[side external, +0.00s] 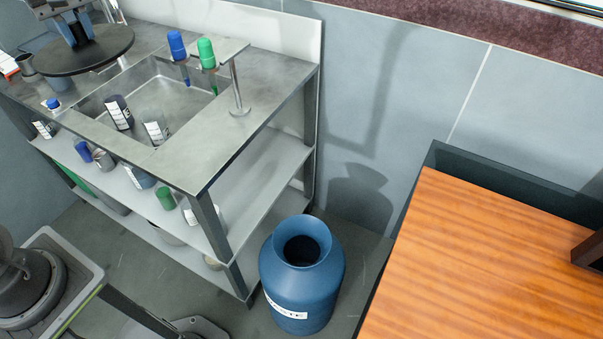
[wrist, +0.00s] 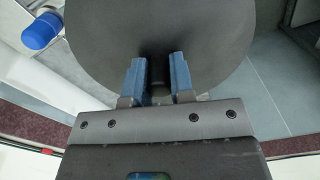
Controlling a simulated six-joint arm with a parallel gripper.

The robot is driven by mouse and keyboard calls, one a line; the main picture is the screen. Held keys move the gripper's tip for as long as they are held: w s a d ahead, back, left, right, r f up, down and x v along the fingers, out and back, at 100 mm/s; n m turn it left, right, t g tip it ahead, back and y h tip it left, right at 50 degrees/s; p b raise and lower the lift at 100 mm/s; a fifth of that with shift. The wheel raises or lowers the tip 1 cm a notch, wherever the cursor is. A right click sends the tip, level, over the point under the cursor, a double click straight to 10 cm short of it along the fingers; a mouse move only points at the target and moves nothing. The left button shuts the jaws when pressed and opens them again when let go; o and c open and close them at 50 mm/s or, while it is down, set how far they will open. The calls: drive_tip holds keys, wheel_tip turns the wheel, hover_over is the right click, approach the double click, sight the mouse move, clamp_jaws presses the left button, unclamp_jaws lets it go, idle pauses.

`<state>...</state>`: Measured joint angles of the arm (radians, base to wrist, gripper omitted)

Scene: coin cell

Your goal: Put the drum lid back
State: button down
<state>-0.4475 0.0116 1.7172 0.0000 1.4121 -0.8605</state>
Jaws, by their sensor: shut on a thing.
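The blue drum (side external: 302,280) stands upright on the floor beside the metal bench, its round mouth open at the top. A partly visible white label is on its front. The drum lid (side external: 95,55) is a wide dark disc at the upper left in the side external view, over the far end of the bench. My gripper (side external: 76,38) is above the lid and shut on it. In the wrist view the lid (wrist: 210,40) fills the upper middle, with my gripper's blue fingers (wrist: 158,75) closed around its knob, which is mostly hidden. The drum is not visible in the wrist view.
Several containers sit on the lower shelves. A wooden table (side external: 480,265) is right of the drum.

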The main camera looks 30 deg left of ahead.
drive_tip(key=shift+w+d+r, duration=0.15)
drive_tip(key=shift+r, duration=0.65)
drive_tip(key=w+d, duration=0.2)
drive_tip(key=w+d+m, duration=0.1)
drive_tip(key=d, duration=0.1)
drive_tip(key=w+d+m, duration=0.1)
drive_tip(key=w+d, duration=0.1)
drive_tip(key=shift+w+r, duration=0.3)
drive_tip(key=shift+w, duration=0.05)
drive_tip(key=w+d+m, duration=0.3)
drive_tip(key=w+d, duration=0.2)
drive_tip(key=d, duration=0.5)
drive_tip(key=m, duration=0.4)
hover_over(302, 240)
wheel_tip(302, 240, down, 56)
drive_tip(key=shift+f, duration=0.1)
drive_tip(key=c, duration=1.4)
unclamp_jaws()
drive_tip(key=o, duration=0.4)
